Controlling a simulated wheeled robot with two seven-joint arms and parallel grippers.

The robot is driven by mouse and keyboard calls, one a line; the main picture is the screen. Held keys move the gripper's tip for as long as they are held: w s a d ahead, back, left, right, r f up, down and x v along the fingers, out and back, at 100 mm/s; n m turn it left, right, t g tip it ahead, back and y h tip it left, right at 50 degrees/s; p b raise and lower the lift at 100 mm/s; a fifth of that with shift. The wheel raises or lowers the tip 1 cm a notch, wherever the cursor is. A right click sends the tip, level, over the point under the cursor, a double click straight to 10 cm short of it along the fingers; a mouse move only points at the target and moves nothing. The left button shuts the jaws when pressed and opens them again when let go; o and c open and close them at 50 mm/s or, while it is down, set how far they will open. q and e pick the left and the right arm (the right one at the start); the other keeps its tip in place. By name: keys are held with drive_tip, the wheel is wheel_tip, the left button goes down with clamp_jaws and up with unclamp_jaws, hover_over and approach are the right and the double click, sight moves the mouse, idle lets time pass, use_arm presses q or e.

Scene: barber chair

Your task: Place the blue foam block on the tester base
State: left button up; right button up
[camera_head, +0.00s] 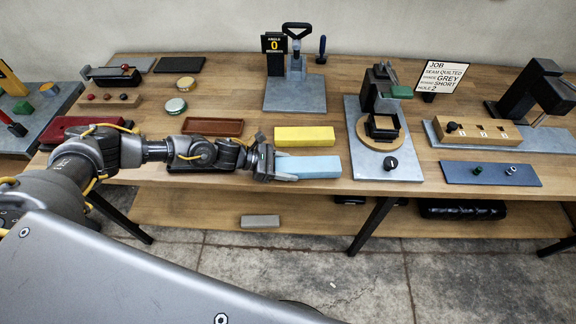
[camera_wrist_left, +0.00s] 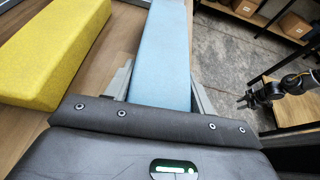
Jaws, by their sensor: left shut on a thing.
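The blue foam block (camera_head: 315,167) lies at the table's front edge, in front of the yellow foam block (camera_head: 304,137). My left gripper (camera_head: 283,169) is shut on the blue block's left end. In the left wrist view, its fingers (camera_wrist_left: 158,85) stand on both sides of the blue block (camera_wrist_left: 163,45). Whether the block touches the table is hard to tell. A grey base plate (camera_head: 308,100) with a lever press and an "ANGLE 0" sign stands behind; it may be the tester base. My right gripper (camera_wrist_left: 247,98) is small at the right of the wrist view; its jaw state is unclear.
A brown tray (camera_head: 212,127) lies left of the yellow block. A grey plate (camera_head: 403,165) with a round wooden stand is to the right. Bare tabletop shows between the yellow block and the lever press plate. A grey block (camera_head: 260,221) lies on the lower shelf.

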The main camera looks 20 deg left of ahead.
use_arm(q)
drive_tip(key=shift+f+b, duration=0.45)
drive_tip(key=o, duration=1)
drive_tip(key=shift+r, duration=0.1)
drive_tip(key=shift+r, duration=0.1)
